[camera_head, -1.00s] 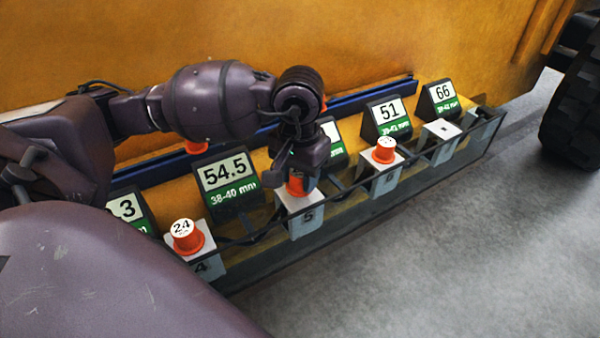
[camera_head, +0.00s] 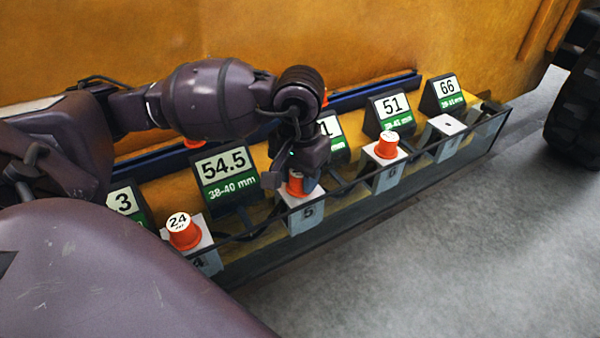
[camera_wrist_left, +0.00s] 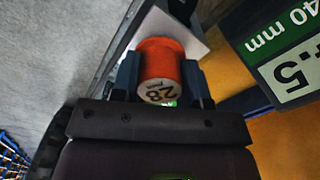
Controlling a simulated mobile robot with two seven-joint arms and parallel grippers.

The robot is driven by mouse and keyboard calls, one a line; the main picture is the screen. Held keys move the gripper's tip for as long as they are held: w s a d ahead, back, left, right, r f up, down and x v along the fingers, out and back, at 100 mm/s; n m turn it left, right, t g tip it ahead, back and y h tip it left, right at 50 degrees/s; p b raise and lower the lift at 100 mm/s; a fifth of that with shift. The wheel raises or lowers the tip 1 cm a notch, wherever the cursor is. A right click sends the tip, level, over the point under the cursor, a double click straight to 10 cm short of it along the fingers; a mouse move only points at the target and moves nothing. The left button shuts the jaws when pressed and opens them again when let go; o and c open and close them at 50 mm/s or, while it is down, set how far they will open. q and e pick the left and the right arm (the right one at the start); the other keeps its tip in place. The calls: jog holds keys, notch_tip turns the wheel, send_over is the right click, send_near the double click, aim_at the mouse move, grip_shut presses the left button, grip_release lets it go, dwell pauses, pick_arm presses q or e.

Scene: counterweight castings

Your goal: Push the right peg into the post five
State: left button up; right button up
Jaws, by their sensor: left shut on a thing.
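My left gripper (camera_head: 296,180) is over post five (camera_head: 306,215), a pale block marked 5 in the rack. It is shut on an orange peg (camera_head: 296,185). In the left wrist view the same peg (camera_wrist_left: 160,65) sits between the two fingers (camera_wrist_left: 160,80), and its white end reads 28. The peg's far end meets the white top of the post (camera_wrist_left: 178,30); how deep it sits is hidden. In the head view the gripper covers most of the peg. My right gripper is not in view.
An orange peg marked 24 (camera_head: 183,232) stands on post 4 (camera_head: 207,262). Another orange peg (camera_head: 387,146) stands on post 6 (camera_head: 390,177). A post with a bare top (camera_head: 447,124) is farther right. Number signs (camera_head: 224,178) stand behind the posts. A dark rail runs along the front.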

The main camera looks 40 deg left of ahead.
pick_arm(q)
jog(key=shift+f, duration=0.3)
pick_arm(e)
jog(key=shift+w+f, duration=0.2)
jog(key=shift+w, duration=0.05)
pick_arm(q)
jog(key=o, duration=1)
